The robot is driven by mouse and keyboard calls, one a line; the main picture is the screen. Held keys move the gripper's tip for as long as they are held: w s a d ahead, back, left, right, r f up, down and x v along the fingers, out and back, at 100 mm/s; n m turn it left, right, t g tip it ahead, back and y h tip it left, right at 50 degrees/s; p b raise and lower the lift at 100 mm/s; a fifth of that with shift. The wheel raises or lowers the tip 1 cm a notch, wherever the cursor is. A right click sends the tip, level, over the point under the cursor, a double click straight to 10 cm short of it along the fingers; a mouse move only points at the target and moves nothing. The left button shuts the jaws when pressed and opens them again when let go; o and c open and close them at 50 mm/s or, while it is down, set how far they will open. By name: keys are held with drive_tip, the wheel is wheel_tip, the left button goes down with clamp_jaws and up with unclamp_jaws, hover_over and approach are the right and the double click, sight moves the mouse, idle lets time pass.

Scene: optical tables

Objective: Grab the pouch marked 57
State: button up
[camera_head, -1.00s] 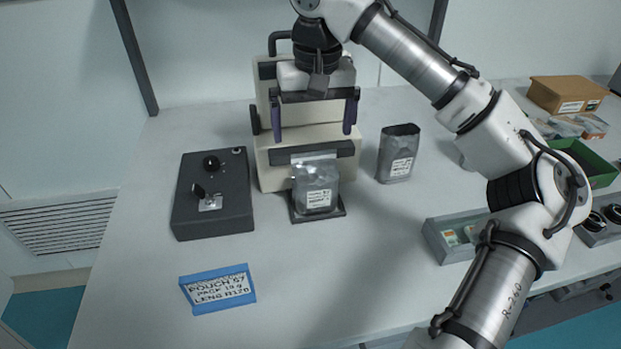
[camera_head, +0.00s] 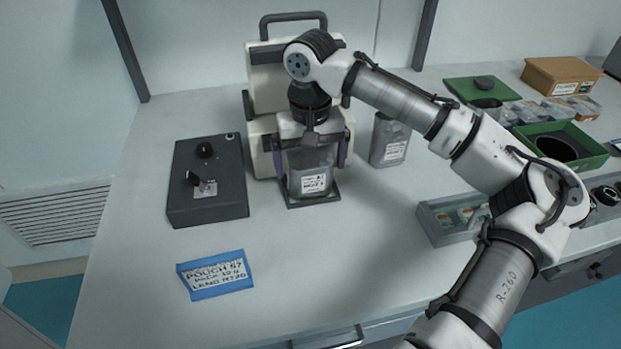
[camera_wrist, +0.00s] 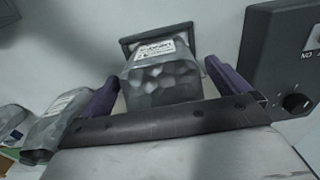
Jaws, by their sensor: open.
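A silvery pouch with a white label (camera_head: 312,184) stands on a small dark plate (camera_head: 325,199) in front of the cream machine. Its label is too small to read. My gripper (camera_head: 311,164) is above and around its upper part, pointing down with purple fingers on either side. In the wrist view the crinkled pouch (camera_wrist: 163,82) lies between the open fingers (camera_wrist: 161,74), with gaps visible at both sides. A second grey pouch (camera_head: 389,142) stands to the right, partly behind my arm. A blue-framed card (camera_head: 215,274) reads "POUCH 57".
The cream machine (camera_head: 262,74) stands right behind the pouch. A dark control box (camera_head: 207,180) with a knob is at left. A grey tray (camera_head: 450,222), green bin (camera_head: 570,146) and cardboard box (camera_head: 562,76) are at right. The front middle table is clear.

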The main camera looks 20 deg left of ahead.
drive_tip(key=shift+f, duration=0.95)
drive_tip(key=shift+c, duration=0.3)
drive_tip(key=c, duration=1.1)
drive_tip(key=shift+r, duration=0.1)
